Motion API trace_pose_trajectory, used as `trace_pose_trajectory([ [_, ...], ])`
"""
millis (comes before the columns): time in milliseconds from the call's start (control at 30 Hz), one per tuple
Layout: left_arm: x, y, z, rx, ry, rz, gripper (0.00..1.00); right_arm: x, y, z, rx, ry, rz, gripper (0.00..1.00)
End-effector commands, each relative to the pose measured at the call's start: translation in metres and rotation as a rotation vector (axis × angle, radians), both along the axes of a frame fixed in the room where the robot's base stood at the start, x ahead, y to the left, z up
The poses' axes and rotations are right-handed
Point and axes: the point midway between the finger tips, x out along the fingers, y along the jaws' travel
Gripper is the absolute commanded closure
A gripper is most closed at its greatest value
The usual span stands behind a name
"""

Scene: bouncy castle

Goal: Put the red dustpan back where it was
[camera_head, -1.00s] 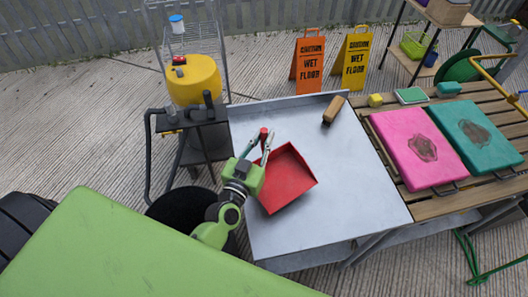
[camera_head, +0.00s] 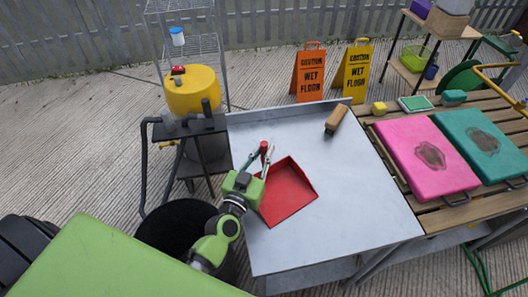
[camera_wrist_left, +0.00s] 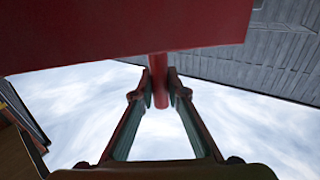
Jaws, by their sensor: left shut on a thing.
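The red dustpan (camera_head: 287,192) is over the left part of the grey metal table, its open pan toward the right and its red handle end (camera_head: 264,147) toward the back. My left gripper (camera_head: 264,160) is shut on the dustpan's handle. In the left wrist view, both fingers of the left gripper (camera_wrist_left: 160,95) close around the red handle, and the red pan of the dustpan (camera_wrist_left: 120,30) fills the top. I cannot tell whether the pan touches the table. My right gripper is not in view.
The metal table (camera_head: 350,205) is mostly clear, with a wooden-handled brush (camera_head: 336,118) at its back edge. Pink (camera_head: 428,155) and teal (camera_head: 484,142) pads lie on the slatted table at right. A black bin (camera_head: 175,228) and dark cart (camera_head: 185,130) stand left.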

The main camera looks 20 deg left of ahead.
Motion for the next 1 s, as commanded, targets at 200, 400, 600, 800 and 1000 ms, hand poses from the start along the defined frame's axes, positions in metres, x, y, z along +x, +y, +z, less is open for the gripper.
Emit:
trace_pose_trajectory([
  [200, 0.000, 0.000, -0.002, 0.000, 0.001, 0.000, 0.70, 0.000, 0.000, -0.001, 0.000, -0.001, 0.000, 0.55],
  [400, 0.000, 0.000, -0.002, 0.000, 0.001, 0.000, 0.70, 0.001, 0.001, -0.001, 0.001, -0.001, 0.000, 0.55],
  [600, -0.007, 0.000, -0.002, 0.001, 0.003, 0.000, 0.70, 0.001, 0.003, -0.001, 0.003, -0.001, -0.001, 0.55],
  [800, -0.043, 0.000, -0.003, 0.001, 0.004, -0.001, 0.70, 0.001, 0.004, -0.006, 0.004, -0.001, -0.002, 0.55],
  [1000, -0.083, -0.001, -0.003, 0.001, 0.004, -0.001, 0.70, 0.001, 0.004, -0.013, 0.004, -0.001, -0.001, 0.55],
])
